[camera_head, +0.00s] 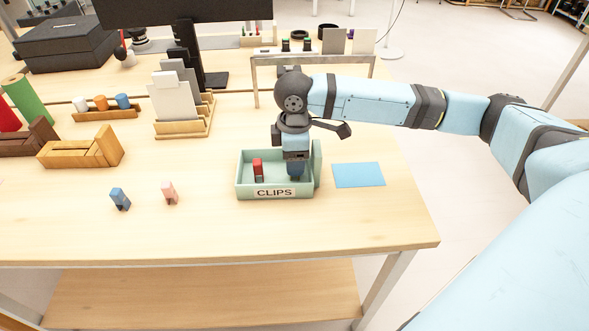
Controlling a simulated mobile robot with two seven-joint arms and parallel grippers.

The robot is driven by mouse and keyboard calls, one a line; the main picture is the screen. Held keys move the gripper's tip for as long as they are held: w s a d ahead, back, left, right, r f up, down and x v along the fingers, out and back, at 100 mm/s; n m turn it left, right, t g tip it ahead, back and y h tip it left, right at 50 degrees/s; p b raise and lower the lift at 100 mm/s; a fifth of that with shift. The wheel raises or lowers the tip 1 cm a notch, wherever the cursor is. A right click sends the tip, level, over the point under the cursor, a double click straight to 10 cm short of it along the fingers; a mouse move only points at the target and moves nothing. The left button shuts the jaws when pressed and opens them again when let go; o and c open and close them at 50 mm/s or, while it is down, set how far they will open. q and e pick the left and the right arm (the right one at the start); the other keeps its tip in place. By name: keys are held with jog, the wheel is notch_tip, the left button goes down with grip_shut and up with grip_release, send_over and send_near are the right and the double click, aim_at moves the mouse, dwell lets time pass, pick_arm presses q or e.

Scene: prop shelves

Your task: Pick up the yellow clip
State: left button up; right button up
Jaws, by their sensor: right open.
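No yellow clip can be made out in the view. A pale green box (244,192) labelled "CLIPS" stands near the middle of the table. A red clip (258,168) stands inside it on the left. My right gripper (296,176) points down into the right part of this box and is open. Its fingertips and the floor under them are largely hidden, so I cannot tell whether a clip is there. A blue clip (120,198) and a pink clip (169,192) stand on the table to the left of the box. My left gripper is not in view.
A flat blue sheet (358,175) lies right of the box. A wooden card holder (183,129), a wooden block (80,147) and a small rack (105,112) stand further back left. A raised shelf (312,60) stands behind my right arm. The front of the table is clear.

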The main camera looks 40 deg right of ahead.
jog(key=shift+f, duration=0.85)
jog(key=shift+r, duration=0.1)
jog(key=shift+c, duration=0.2)
grip_shut()
